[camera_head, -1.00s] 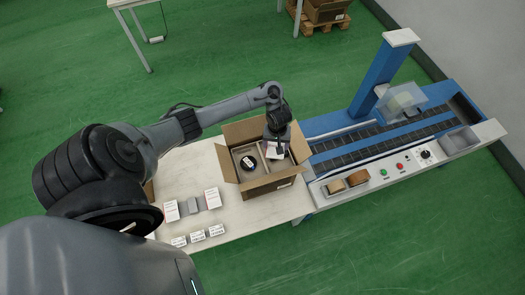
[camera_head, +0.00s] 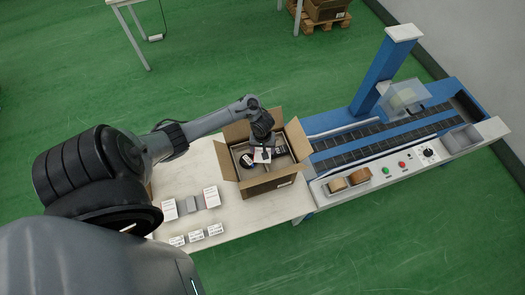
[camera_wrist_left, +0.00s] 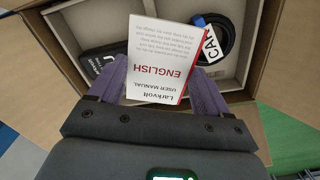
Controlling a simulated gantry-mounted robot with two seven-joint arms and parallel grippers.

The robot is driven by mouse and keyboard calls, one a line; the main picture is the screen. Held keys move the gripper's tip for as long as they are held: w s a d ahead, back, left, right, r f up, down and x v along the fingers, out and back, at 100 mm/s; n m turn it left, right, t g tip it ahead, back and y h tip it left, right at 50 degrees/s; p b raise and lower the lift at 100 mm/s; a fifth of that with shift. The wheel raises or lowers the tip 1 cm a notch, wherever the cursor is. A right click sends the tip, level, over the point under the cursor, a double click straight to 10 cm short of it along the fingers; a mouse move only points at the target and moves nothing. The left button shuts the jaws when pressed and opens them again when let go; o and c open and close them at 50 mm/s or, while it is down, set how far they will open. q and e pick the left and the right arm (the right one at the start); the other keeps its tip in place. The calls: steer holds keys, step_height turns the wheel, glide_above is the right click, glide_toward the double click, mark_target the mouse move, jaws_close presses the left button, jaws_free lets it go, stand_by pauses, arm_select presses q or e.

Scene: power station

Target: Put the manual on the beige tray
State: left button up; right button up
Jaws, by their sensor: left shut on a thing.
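The white user manual (camera_wrist_left: 158,58) with red lettering is between the two fingers of my left gripper (camera_wrist_left: 158,85), which is shut on it. In the head view the manual (camera_head: 262,156) shows just below my left gripper (camera_head: 262,148), over the open cardboard box (camera_head: 268,180). A beige tray-like insert with compartments (camera_wrist_left: 234,78) lies inside the box, below the manual. The manual hides part of its middle. Whether the manual touches the insert I cannot tell. My right gripper is not in view.
A round black item with a white label (camera_wrist_left: 211,38) and a dark case (camera_wrist_left: 100,58) lie in separate compartments. The box flaps stand open around the gripper. White cartons (camera_head: 211,197) stand on the table left of the box; a conveyor (camera_head: 375,147) runs to its right.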

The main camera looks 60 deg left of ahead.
arm_select(q)
step_height(320, 180, down, 2)
steer(key=shift+f+b, duration=0.2)
steer(key=shift+b, duration=0.15)
steer(key=shift+f, duration=0.1)
steer(key=o, duration=1)
steer(key=shift+f, duration=0.1)
